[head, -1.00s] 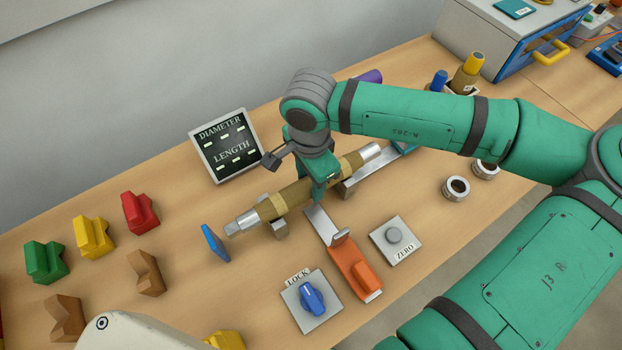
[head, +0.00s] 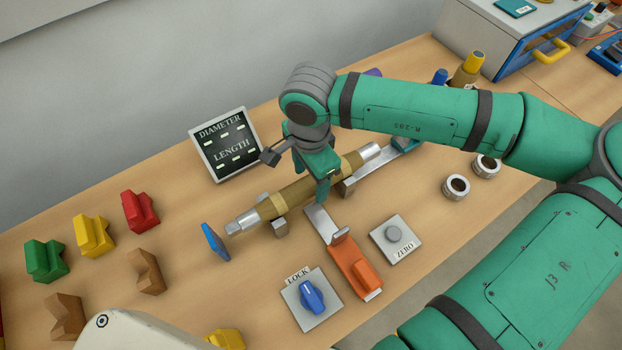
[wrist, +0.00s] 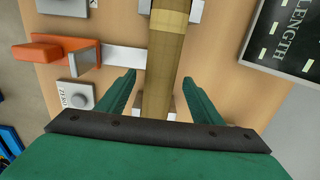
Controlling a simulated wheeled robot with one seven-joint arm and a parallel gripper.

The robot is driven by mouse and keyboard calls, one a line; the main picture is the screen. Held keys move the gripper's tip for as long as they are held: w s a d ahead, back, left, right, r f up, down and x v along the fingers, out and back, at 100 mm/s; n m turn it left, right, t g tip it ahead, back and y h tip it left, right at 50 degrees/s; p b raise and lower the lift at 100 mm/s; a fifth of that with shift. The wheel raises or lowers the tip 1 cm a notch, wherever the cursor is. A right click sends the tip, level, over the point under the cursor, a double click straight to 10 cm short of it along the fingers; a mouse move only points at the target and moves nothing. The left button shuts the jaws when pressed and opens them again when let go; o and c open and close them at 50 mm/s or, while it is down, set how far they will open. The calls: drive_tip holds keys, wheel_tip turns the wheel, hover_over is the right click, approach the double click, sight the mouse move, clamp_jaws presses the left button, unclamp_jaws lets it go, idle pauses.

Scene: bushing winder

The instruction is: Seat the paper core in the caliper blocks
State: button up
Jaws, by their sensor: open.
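The paper core (head: 290,195) is a brown roll with a tan band and metal shaft ends. It lies across the grey caliper blocks (head: 280,228), its left metal end pointing toward a blue plate. In the wrist view the core (wrist: 167,50) runs up the picture between the two green fingers, and parts of the blocks (wrist: 196,10) show beside it. My gripper (head: 322,190) is open over the core's middle; in the wrist view its fingers (wrist: 160,95) stand apart on either side of the core with visible gaps. Exact contact under the core is hidden.
An orange slider (head: 358,270) on a metal bar lies in front of the core. The LOCK knob (head: 312,295) and ZERO button (head: 393,234) are nearby. A DIAMETER/LENGTH display (head: 224,145) stands behind. Coloured V-blocks (head: 92,235) are at left; metal rings (head: 456,187) at right.

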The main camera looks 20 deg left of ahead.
wheel_tip(320, 180, up, 10)
drive_tip(key=shift+f, duration=0.25)
idle(0.6)
